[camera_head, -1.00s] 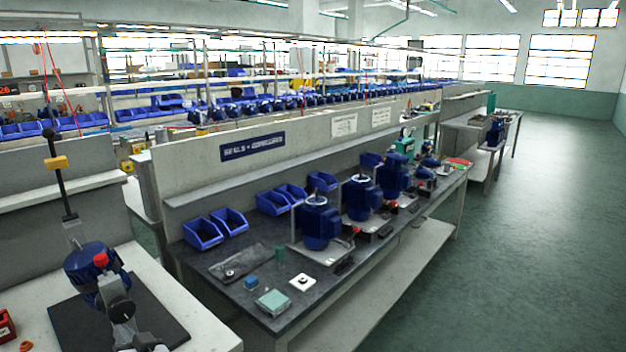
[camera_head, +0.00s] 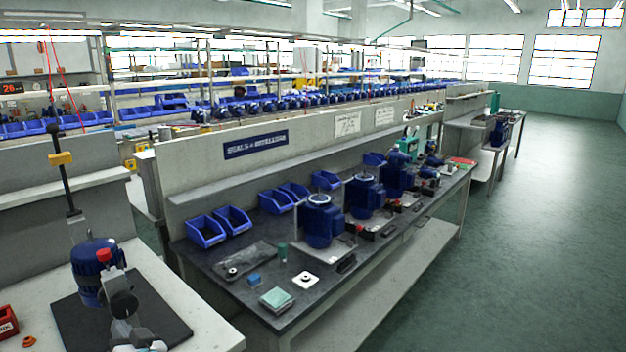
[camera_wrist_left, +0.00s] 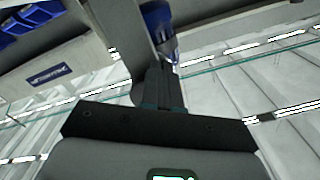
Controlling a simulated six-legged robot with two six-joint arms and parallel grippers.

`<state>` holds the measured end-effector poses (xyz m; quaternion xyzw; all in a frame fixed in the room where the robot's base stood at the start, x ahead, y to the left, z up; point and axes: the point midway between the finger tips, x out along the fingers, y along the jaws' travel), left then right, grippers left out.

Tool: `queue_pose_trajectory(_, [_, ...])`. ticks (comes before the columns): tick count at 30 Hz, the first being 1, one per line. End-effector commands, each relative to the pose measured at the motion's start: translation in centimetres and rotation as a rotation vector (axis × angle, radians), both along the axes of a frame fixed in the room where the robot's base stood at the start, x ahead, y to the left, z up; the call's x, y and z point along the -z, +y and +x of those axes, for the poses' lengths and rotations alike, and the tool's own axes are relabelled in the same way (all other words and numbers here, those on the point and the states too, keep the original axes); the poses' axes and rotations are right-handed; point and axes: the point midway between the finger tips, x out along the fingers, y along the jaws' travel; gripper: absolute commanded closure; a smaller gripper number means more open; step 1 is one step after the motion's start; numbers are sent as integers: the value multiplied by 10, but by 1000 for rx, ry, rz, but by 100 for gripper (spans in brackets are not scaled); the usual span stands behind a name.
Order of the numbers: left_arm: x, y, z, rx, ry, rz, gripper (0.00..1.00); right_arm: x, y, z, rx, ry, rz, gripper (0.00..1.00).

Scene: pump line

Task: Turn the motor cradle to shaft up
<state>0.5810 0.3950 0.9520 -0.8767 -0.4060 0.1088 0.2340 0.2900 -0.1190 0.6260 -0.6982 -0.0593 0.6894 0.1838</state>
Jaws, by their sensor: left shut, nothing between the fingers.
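The blue motor (camera_head: 97,262) sits in its grey cradle at the lower left, on a black mat (camera_head: 62,318). Its body stands nearly upright, with a slight lean. A red knob (camera_head: 103,255) shows on the front of the cradle. My left gripper (camera_head: 121,300) is in front of the cradle, dark and hard to tell from the cradle's grey parts. In the left wrist view its fingers (camera_wrist_left: 162,82) are shut and empty, close beside a curved grey bar (camera_wrist_left: 128,45). Blue motor (camera_wrist_left: 158,25) shows beyond them. Contact cannot be told. My right gripper is out of view.
A red box (camera_head: 8,322) lies at the bench's left edge. The second bench (camera_head: 250,262) holds blue bins (camera_head: 206,231) and several other motors. The green floor at right is clear.

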Motion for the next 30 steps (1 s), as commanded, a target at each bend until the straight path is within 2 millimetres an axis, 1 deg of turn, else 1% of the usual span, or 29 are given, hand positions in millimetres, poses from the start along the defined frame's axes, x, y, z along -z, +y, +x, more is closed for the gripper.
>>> queue_pose_trajectory(1, [-3,-1,1,4,-8,4,100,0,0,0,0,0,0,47])
queue_pose_trajectory(9, [5,0,-3,4,-5,3,100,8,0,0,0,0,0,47])
queue_pose_trajectory(11, [5,-4,-6,6,-3,2,100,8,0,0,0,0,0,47])
queue_pose_trajectory(21, [6,-37,-35,6,-1,1,100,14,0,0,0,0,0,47])
queue_pose_trajectory(25, [6,-44,-41,4,-1,1,100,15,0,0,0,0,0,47])
queue_pose_trajectory(30, [6,-44,-42,3,0,1,100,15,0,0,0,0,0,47])
